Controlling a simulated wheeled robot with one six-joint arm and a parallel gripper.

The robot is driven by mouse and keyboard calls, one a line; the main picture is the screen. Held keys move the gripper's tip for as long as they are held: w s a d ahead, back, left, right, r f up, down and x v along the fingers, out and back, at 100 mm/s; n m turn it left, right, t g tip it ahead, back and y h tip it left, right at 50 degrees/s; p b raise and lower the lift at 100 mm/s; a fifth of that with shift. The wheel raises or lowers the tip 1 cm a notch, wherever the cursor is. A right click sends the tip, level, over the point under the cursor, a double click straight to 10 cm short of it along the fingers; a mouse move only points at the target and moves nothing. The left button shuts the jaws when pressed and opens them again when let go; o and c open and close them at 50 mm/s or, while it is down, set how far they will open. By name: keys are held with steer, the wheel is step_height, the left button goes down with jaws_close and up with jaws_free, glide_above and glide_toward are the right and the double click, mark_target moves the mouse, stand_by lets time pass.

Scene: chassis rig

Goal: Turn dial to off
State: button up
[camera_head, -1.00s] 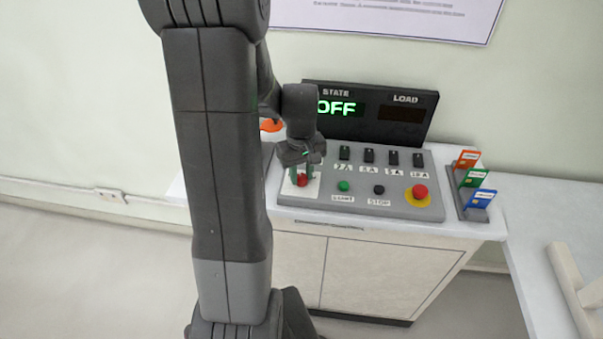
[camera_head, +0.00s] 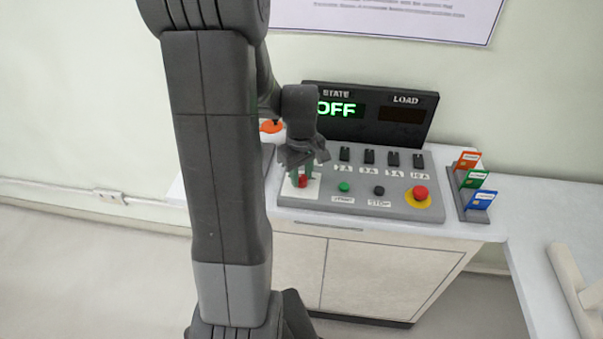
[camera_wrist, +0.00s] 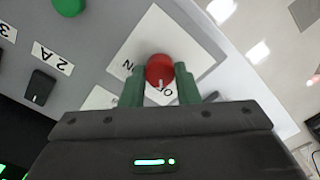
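The red dial (camera_wrist: 160,70) sits on a white label plate (camera_wrist: 152,38) at the left of the grey control panel (camera_head: 320,205); it also shows in the head view (camera_head: 302,182). Its white mark points toward my gripper body in the wrist view, near partly hidden lettering. My gripper (camera_wrist: 161,74) is over the dial, with one green finger on each side, seemingly touching it. The head view shows my gripper (camera_head: 303,178) pointing down at the dial. The STATE display (camera_head: 337,108) reads OFF in green.
A green button (camera_head: 344,187), a black button (camera_head: 379,190) and a red emergency button (camera_head: 420,193) lie to the right. Several black switches stand behind them. A rack of coloured cards (camera_head: 474,207) is at the right. An orange-topped object (camera_head: 271,126) stands behind my arm.

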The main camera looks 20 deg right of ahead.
mark_target(302, 178)
steer(key=o, duration=0.4)
steer(key=shift+o, duration=0.2)
steer(key=shift+r, duration=0.1)
step_height(302, 178, up, 14)
steer(key=shift+f, duration=0.25)
step_height(302, 178, down, 14)
steer(key=shift+r, duration=0.15)
stand_by(0.6)
steer(key=shift+r, duration=0.1)
